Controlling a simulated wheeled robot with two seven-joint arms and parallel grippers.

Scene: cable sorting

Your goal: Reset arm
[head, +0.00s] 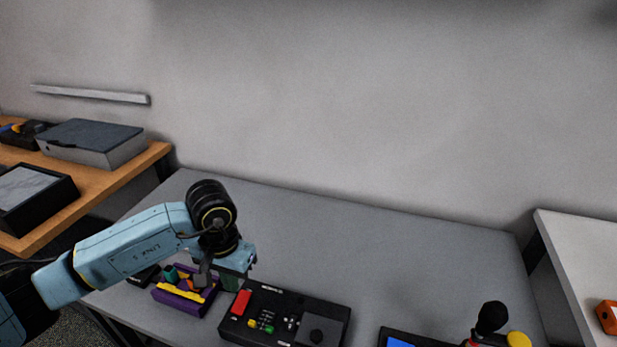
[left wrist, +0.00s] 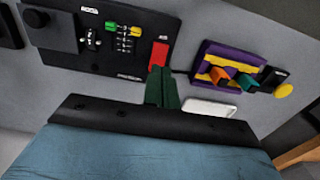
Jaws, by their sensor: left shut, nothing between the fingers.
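My left arm reaches in from the left in the head view, and its gripper (head: 231,284) points down over the grey table (head: 400,240). In the left wrist view its dark green fingers (left wrist: 163,88) are together with nothing between them. They appear in front of the near edge of a black panel (head: 285,316), close to its red block (left wrist: 159,55). The panel also shows in the left wrist view (left wrist: 110,60). My right gripper is not in view.
A purple and yellow holder (head: 182,305) with coloured pieces stands left of the panel. A pale object (left wrist: 210,108) lies near the fingers. A black ball-topped stick (head: 492,318) and yellow button (head: 518,339) are at the lower right. The table's back is clear.

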